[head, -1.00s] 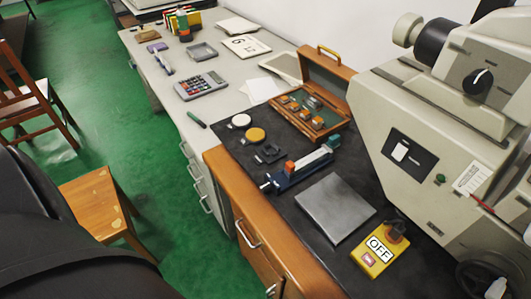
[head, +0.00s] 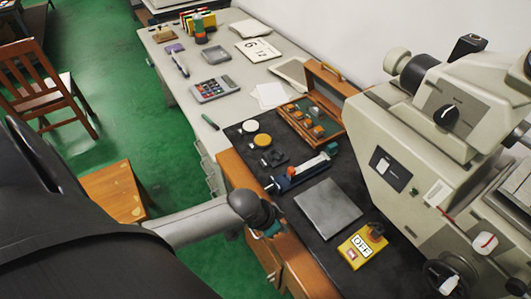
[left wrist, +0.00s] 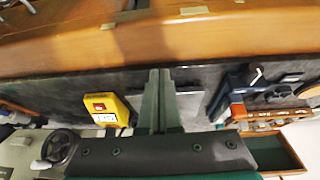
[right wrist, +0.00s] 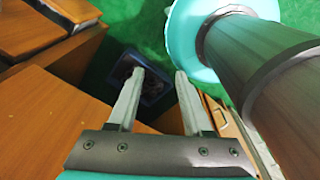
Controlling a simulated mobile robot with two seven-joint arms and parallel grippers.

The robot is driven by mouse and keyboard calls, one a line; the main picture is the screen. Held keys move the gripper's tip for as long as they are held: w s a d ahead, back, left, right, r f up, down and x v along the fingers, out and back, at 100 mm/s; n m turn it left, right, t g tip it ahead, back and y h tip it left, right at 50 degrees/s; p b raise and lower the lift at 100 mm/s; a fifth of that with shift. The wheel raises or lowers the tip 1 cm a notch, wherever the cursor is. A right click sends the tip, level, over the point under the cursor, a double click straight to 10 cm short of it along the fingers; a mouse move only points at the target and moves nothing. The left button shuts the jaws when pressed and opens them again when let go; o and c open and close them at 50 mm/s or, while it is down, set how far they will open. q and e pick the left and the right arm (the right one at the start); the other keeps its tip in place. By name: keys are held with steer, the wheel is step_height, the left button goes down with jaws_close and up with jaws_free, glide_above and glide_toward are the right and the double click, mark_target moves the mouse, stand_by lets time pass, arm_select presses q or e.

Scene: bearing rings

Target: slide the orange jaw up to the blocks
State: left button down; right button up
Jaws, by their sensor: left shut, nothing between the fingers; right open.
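A dark blue slide fixture (head: 313,167) lies on the black mat, with the orange jaw (head: 291,171) near its left end and a teal piece at its far end. Small pale shapes sit between them; I cannot tell whether they are the blocks. The left wrist view shows the fixture (left wrist: 230,88) and orange jaw (left wrist: 238,112) to the right of my fingers. My left gripper (head: 272,229) is at the bench's front edge, apart from the fixture; its fingers (left wrist: 160,75) are shut and empty. My right gripper (right wrist: 160,80) is open and empty, above the floor and wooden furniture.
A grey plate (head: 328,208) and a yellow OFF switch box (head: 360,247) lie right of the fixture. An open wooden case (head: 316,112) with orange-topped pieces stands behind it. Round discs (head: 262,141) lie to its left. A large machine (head: 430,150) fills the right.

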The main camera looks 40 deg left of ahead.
arm_select(q)
steer(key=t+p, duration=0.1)
steer(key=p, duration=0.1)
glide_toward(289, 172)
steer(key=s+f, duration=0.1)
steer(key=s, duration=0.3)
steer(key=shift+w+a+t, duration=0.3)
steer(key=shift+w+a, duration=0.1)
steer(key=shift+a, duration=0.15)
steer(key=w+f+b, duration=0.1)
steer(key=b, duration=0.1)
steer(key=w+d+f+b, duration=0.1)
steer(key=w+f+b, duration=0.1)
steer(key=b, duration=0.1)
steer(key=w+d+f+b, duration=0.1)
steer(key=b, duration=0.1)
steer(key=shift+w+f+b, duration=0.25)
steer(key=shift+w+b, duration=0.05)
steer(key=shift+w+d+f+b, duration=0.2)
steer(key=shift+w+b, duration=0.15)
steer(key=shift+w, duration=0.2)
steer(key=shift+w+d+r, duration=0.1)
steer(key=shift+w+r, duration=0.05)
steer(key=shift+w, duration=0.05)
